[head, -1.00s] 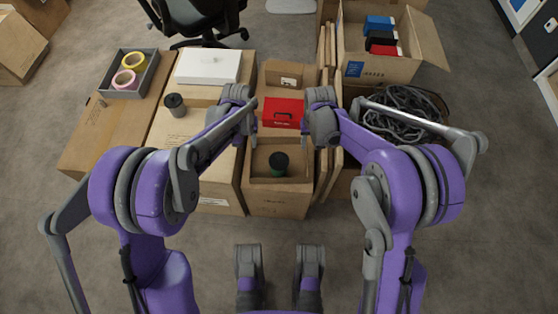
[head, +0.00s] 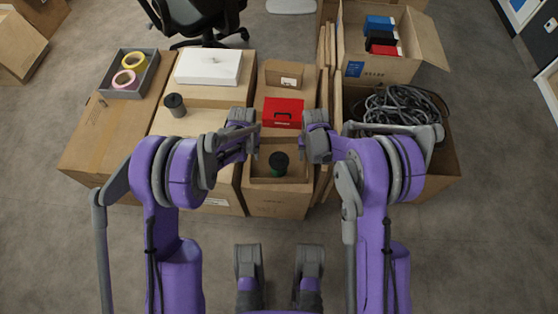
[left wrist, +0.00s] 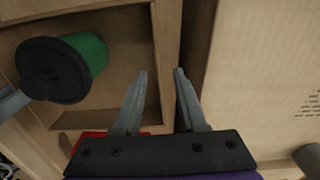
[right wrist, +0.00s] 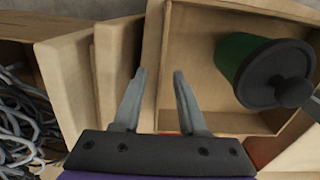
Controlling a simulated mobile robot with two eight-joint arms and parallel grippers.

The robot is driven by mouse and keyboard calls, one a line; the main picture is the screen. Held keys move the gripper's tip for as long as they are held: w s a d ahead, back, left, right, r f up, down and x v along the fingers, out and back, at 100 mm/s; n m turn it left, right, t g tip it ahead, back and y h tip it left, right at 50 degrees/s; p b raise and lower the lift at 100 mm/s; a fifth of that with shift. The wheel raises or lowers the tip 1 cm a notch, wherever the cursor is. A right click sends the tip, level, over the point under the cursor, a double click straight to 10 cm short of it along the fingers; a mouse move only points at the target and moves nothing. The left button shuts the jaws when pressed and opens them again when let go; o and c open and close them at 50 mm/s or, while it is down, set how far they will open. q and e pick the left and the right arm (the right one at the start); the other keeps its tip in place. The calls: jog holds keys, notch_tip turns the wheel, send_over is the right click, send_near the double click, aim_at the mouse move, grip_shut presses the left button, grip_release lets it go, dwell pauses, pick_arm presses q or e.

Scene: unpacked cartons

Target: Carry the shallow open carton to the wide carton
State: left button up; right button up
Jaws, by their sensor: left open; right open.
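The shallow open carton (head: 262,202) stands front centre in the head view, holding a dark green cup with a black lid (head: 279,162). My left gripper (head: 254,147) is open at its left side; in the left wrist view its fingertips (left wrist: 160,73) lie either side of the carton's wall (left wrist: 166,50). My right gripper (head: 306,146) is open at its right side; in the right wrist view its fingertips (right wrist: 160,73) lie either side of the opposite wall (right wrist: 153,55). Neither gripper visibly pinches a wall. A broad closed carton (head: 85,150) at far left may be the wide carton.
A red box (head: 283,112) sits just behind the shallow carton. A grey tray of tape rolls (head: 122,92), a white box (head: 208,67) and a dark cup (head: 175,105) stand on cartons at left. Upright flat panels and a carton of grey cable (head: 405,108) crowd the right.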

pick_arm(q)
jog(key=shift+f, duration=0.85)
pick_arm(e)
jog(key=shift+f, duration=0.85)
pick_arm(q)
grip_shut()
pick_arm(e)
grip_shut()
